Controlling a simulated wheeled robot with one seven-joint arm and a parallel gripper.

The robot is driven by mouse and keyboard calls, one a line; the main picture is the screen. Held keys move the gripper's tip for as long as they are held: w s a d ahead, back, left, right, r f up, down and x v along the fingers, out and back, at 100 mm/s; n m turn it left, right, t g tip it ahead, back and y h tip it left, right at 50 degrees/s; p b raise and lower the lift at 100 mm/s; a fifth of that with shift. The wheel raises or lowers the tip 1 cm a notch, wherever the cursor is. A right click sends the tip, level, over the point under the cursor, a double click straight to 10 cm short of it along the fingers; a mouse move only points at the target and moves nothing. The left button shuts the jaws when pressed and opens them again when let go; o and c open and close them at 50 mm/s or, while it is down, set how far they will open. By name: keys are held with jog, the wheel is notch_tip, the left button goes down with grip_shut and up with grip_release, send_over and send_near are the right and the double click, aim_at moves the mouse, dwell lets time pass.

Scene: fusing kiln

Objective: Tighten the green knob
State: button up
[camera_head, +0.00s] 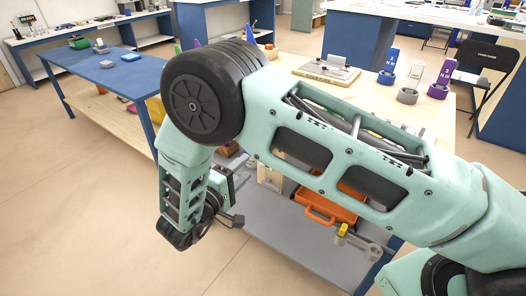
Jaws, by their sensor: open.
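I cannot make out a green knob for certain. A small green piece (78,43) lies on the blue-topped table at the upper left, too small to tell if it is a knob. My pale green arm crosses the middle of the view and hides much of the bench behind it. My gripper (236,209) hangs at the arm's lower end, beside the bench's grey lower shelf. It is open, its fingers are small and partly hidden, and I see nothing held between them.
An orange tray (326,205) and a grey part with a yellow piece (356,240) are on the lower shelf (300,250). Blue (388,68) and purple (440,80) holders stand on the benchtop. A blue table (115,72) stands left. The floor at lower left is clear.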

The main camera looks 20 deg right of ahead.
jog(key=x, duration=1)
jog(key=c, duration=1)
